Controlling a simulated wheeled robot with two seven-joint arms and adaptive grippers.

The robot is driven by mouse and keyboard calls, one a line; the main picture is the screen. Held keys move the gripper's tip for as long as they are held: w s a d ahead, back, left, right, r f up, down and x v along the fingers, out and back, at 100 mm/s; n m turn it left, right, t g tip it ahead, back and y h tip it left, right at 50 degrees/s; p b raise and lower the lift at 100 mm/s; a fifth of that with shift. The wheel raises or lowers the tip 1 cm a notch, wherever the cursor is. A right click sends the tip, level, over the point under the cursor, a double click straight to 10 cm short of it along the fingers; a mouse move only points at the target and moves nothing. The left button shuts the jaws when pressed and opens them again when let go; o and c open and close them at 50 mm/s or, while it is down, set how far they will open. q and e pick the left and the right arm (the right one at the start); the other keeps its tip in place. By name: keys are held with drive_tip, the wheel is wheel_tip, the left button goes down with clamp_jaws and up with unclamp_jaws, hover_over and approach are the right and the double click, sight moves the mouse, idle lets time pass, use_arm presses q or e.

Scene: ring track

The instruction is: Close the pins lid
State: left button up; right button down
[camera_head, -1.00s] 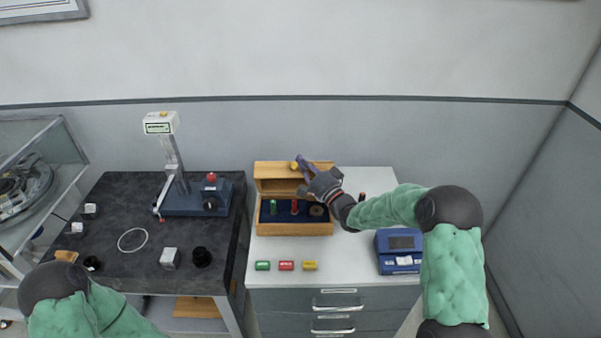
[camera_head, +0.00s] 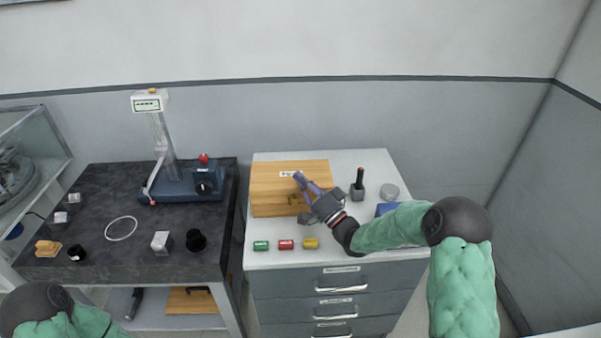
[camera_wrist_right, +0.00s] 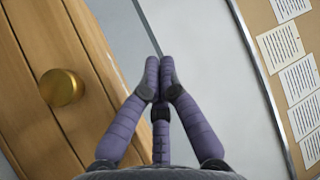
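The pins box (camera_head: 270,205) is wooden and stands on the white cabinet top, with its lid (camera_head: 280,172) down over it. No open gap shows, and the pins inside are hidden. A brass knob (camera_wrist_right: 61,88) on the wood shows at the left of the right wrist view. My right gripper (camera_head: 299,177) has purple fingers and is over the right part of the lid in the head view. In the wrist view its fingertips (camera_wrist_right: 160,62) meet with nothing between them. My left gripper is out of view; only part of that arm shows.
Green (camera_head: 261,246), red (camera_head: 286,244) and yellow (camera_head: 311,243) cylinders lie in front of the box. A dark holder (camera_head: 358,190) and a grey round piece (camera_head: 389,191) stand to its right. A blue device (camera_head: 387,209) is partly behind my right arm. A black table (camera_head: 140,255) stands left.

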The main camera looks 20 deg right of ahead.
drive_tip(key=shift+s+a+f+b, duration=0.15)
drive_tip(key=shift+s+f+b, duration=0.25)
drive_tip(key=shift+f, duration=0.4)
drive_tip(key=shift+s, duration=0.15)
drive_tip(key=v, duration=1.2)
